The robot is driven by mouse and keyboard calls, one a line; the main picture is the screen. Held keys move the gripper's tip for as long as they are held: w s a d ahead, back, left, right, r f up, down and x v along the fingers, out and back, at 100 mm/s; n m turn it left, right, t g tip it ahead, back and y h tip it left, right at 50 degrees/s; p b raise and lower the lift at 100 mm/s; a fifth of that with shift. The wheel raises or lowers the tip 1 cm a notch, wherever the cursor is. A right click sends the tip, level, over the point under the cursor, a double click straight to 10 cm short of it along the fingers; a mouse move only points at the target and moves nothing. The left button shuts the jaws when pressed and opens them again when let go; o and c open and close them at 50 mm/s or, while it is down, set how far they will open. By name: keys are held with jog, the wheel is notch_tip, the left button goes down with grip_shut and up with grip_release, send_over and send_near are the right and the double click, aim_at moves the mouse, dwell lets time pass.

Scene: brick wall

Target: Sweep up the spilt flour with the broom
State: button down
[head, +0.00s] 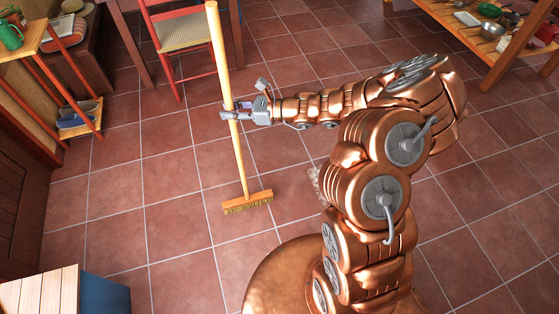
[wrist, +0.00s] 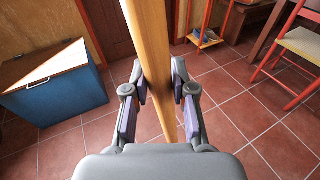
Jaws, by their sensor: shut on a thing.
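The broom has a long pale wooden handle (head: 219,60) and a bristled wooden head (head: 247,201). It stands nearly upright, slightly tilted, with its head down at the tiled floor. My gripper (head: 232,114) is shut on the handle around its middle. In the wrist view the handle (wrist: 151,35) runs between the two purple-padded fingers. A small pale speckled patch (head: 315,180), perhaps the flour, shows on the floor right of the broom head. My arm hides part of it.
A red chair (head: 190,35) stands behind the broom. An orange shelf (head: 76,118) with shoes is at the left, a blue chest (head: 103,294) at the lower left. A wooden rack (head: 480,45) with bowls stands at the upper right. The floor around the broom head is open.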

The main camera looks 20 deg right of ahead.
jog(key=shift+r, duration=0.3)
notch_tip(320, 180, up, 8)
jog(key=p, duration=0.5)
dwell(0.6)
